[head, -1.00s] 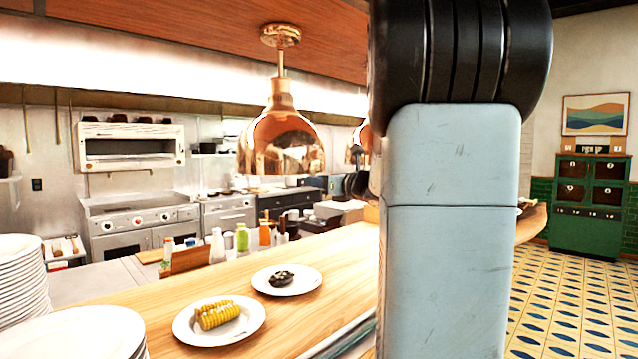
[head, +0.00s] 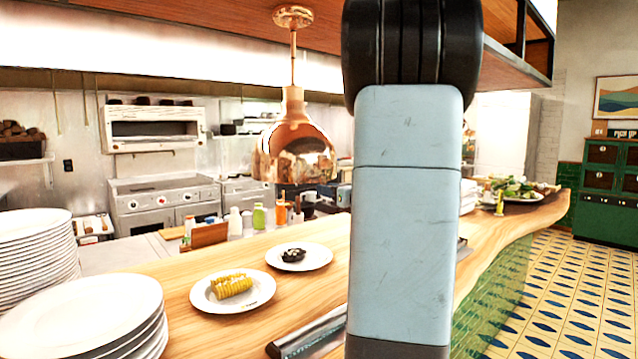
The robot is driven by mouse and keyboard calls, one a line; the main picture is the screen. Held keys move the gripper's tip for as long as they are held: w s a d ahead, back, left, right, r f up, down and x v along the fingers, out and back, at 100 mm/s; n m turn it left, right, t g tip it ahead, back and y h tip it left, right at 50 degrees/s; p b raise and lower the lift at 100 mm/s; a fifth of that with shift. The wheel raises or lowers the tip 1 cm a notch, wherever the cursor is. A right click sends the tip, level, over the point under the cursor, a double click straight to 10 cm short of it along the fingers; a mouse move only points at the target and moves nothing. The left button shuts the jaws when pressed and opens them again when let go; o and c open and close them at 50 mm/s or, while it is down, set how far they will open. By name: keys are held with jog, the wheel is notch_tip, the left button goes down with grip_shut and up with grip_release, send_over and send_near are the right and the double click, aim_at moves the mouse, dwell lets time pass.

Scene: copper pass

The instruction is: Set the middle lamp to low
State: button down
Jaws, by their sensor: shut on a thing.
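A shiny copper heat lamp (head: 295,150) hangs on a rod from the wooden canopy, above the counter and left of my arm in the head view. It is the only lamp that shows, and I cannot tell whether it is the middle one. No switch or setting can be made out on it. My pale blue arm link with its black joint fills the middle of the view and hides what is behind it. My gripper does not show.
The wooden counter (head: 190,280) holds stacked white plates (head: 75,320), a plate of corn (head: 232,288), a plate with dark food (head: 293,256) and a metal rail (head: 312,333). A platter of greens (head: 515,188) stands at the far right end. Tiled floor (head: 560,290) is open at right.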

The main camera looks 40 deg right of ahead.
jog(key=shift+f, duration=0.35)
jog(key=c, duration=1.1)
grip_release()
jog(key=shift+o, duration=0.8)
jog(key=shift+r, duration=0.1)
jog(key=s+d, duration=0.1)
jog(key=s, duration=1.2)
jog(key=shift+s+d, duration=0.3)
